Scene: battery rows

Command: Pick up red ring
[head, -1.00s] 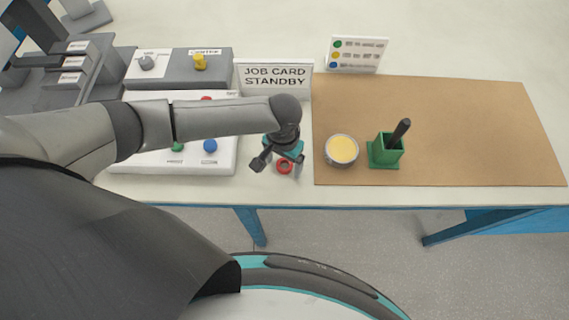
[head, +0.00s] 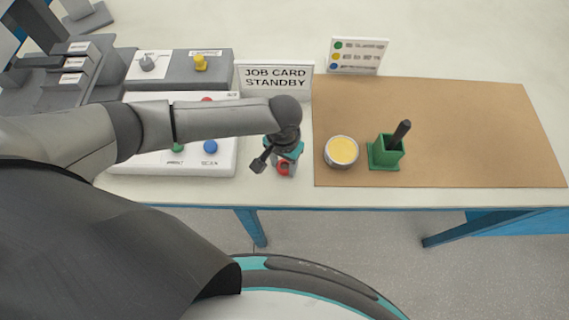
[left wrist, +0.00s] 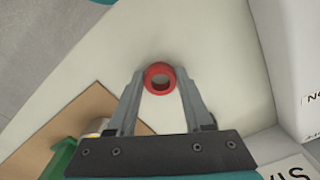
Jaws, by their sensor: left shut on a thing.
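The red ring (head: 284,168) is at the white table's front part, left of the brown mat, partly hidden by my left gripper in the head view. In the left wrist view the red ring (left wrist: 160,78) sits between the fingertips of my left gripper (left wrist: 158,82), its hole facing the camera. My left gripper (head: 285,166) points down and is shut on the ring. I cannot tell whether the ring touches the table. My right gripper is not in view.
A control panel (head: 228,166) with coloured buttons stands to the left. A job card sign (head: 275,78) is behind. On the brown mat (head: 470,130) stand a round tin (head: 341,152) with yellow contents and a green holder (head: 386,152) with a dark tool. The mat's right side is clear.

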